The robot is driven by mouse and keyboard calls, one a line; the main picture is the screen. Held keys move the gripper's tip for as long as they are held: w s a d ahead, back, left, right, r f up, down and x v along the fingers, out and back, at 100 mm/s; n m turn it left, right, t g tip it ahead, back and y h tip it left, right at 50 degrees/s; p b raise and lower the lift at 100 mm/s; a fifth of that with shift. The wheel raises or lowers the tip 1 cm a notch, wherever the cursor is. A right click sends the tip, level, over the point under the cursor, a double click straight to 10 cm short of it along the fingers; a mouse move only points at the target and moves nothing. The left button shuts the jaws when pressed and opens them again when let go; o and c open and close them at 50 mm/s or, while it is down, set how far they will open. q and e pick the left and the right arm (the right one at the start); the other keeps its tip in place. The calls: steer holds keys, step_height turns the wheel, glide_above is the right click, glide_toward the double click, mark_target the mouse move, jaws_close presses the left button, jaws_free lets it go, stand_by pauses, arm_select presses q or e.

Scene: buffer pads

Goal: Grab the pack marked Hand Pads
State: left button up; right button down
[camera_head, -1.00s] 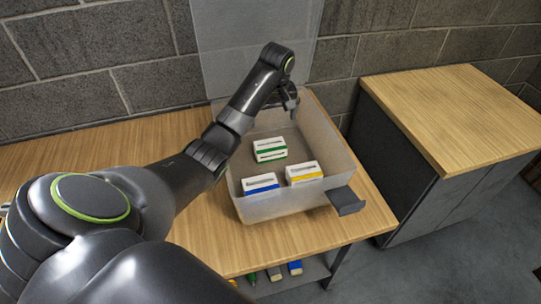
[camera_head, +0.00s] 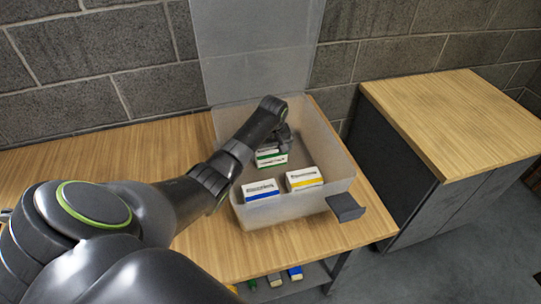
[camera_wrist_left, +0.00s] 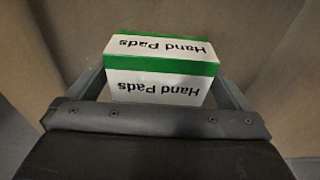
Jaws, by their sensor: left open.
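The Hand Pads pack (camera_wrist_left: 160,68) is a white box with a green band, its lettering upside down in the left wrist view. In the head view the pack (camera_head: 270,160) stands in the back part of a translucent bin (camera_head: 335,160), partly hidden by my left gripper. My left gripper (camera_head: 283,145) is down inside the bin over the pack. In the left wrist view its open fingers (camera_wrist_left: 162,90) lie on either side of the pack. I cannot tell whether they touch it. My right gripper is not in view.
A white pack with a blue band (camera_head: 261,191) and one with a yellow band (camera_head: 304,179) stand in the bin's front part. The bin is on a wooden table (camera_head: 130,150), its clear lid (camera_head: 255,45) raised behind. A wooden-topped cabinet (camera_head: 455,115) stands right.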

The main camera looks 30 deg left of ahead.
arm_select(q)
steer(key=shift+f, duration=0.1)
steer(key=shift+c, duration=0.3)
steer(key=c, duration=0.7)
steer(key=shift+c, duration=0.2)
steer(key=shift+w, duration=0.1)
